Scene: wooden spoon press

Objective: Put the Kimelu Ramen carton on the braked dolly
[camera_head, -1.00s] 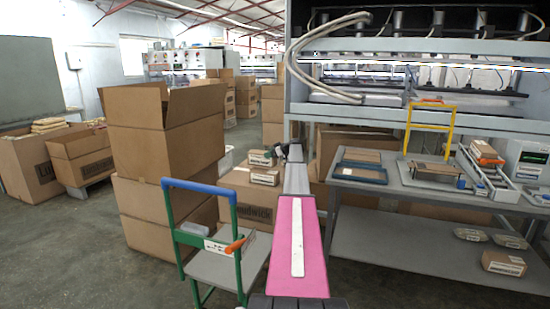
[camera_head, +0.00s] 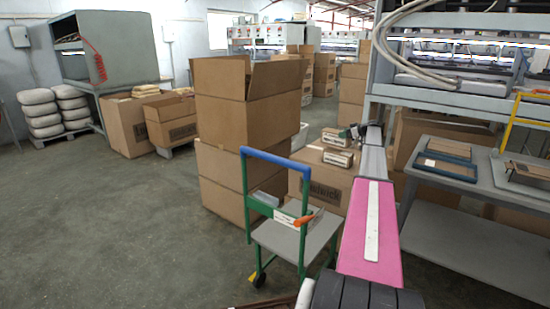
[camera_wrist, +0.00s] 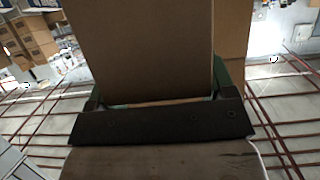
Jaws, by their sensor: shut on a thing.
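My gripper (camera_head: 350,132) is at the far end of my outstretched arm in the head view. It is shut on a small brown carton (camera_head: 335,138) with a pale label, whose lettering is too small to read. In the wrist view the brown carton (camera_wrist: 140,50) fills the space between the dark fingers with green pads. A green trolley with a blue handle (camera_head: 280,158) and a grey deck (camera_head: 295,240) stands left of my arm. An orange lever and a white tag are on its frame. I cannot tell whether it is the braked dolly. Its deck looks bare.
Tall stacked boxes (camera_head: 222,130) stand behind the trolley. A grey workbench (camera_head: 475,185) with trays is at the right. The floor at left (camera_head: 110,230) is clear.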

